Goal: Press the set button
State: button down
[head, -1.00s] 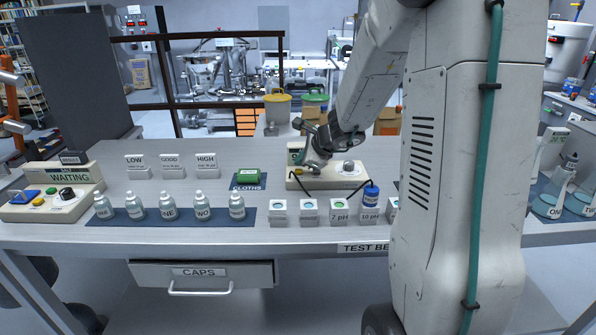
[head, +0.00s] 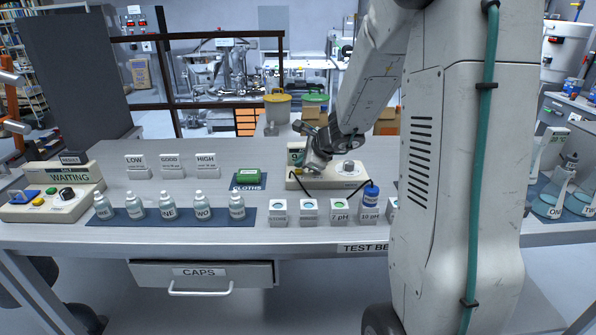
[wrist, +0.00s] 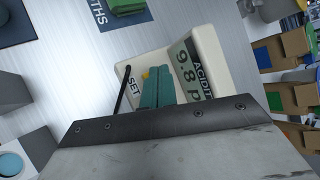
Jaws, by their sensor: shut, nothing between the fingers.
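The cream acidity meter (head: 335,183) stands on the bench in the middle of the head view. In the wrist view its display (wrist: 190,70) reads about 9.8, and the word SET (wrist: 133,85) is printed beside a yellow button (wrist: 146,75). My gripper (wrist: 160,72) has its teal fingers together and empty over the meter, with the tips right by the yellow button and partly covering it. I cannot tell whether they touch it. In the head view my gripper (head: 308,172) is low over the left part of the meter, hiding its button.
Several cups (head: 308,213) stand in front. A green cloth stack (head: 248,175) and labelled bottles (head: 203,208) are to the left. A cream panel reading WAITING (head: 68,176) stands far left.

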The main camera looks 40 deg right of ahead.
aim_at(301, 172)
jog(key=shift+f, duration=0.65)
dwell(0.8)
jog(key=shift+r, duration=0.95)
jog(key=shift+r, duration=2.55)
